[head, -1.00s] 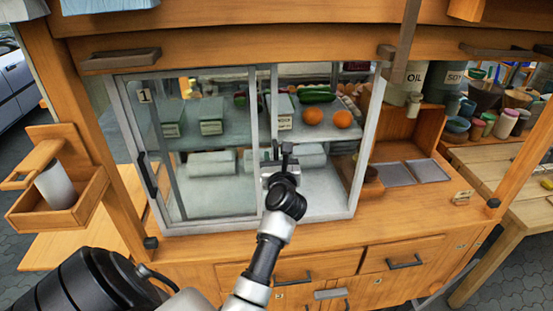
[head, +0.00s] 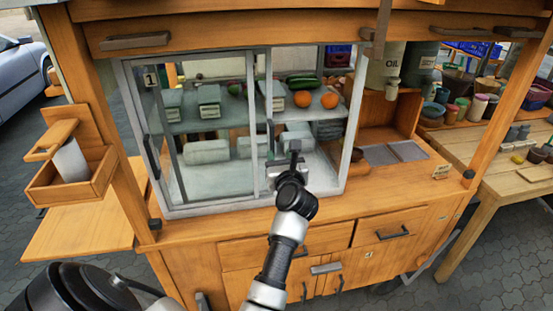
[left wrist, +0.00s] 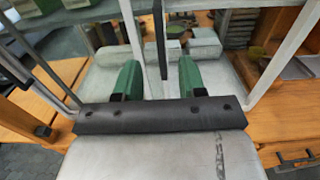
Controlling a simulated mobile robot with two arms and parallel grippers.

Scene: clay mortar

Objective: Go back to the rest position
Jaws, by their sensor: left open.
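My left gripper (head: 284,160) is at the open right part of a glass-fronted cabinet (head: 262,130), low, level with the lower shelf. In the left wrist view its two green finger pads (left wrist: 159,78) stand apart and hold nothing that I can see. A dark upright bar (left wrist: 160,40) and a pale frame post (left wrist: 131,30) of the cabinet show between and beyond the fingers. I cannot tell how far the fingertips reach inside. My right gripper is in neither view.
The upper shelf holds oranges (head: 329,100), a green vegetable (head: 303,81) and boxes (head: 209,101). Pale wrapped blocks (head: 206,152) lie below. A counter (head: 400,178) and drawers (head: 387,230) are at right. A wooden side box (head: 72,185) juts out left. A table (head: 500,175) stands far right.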

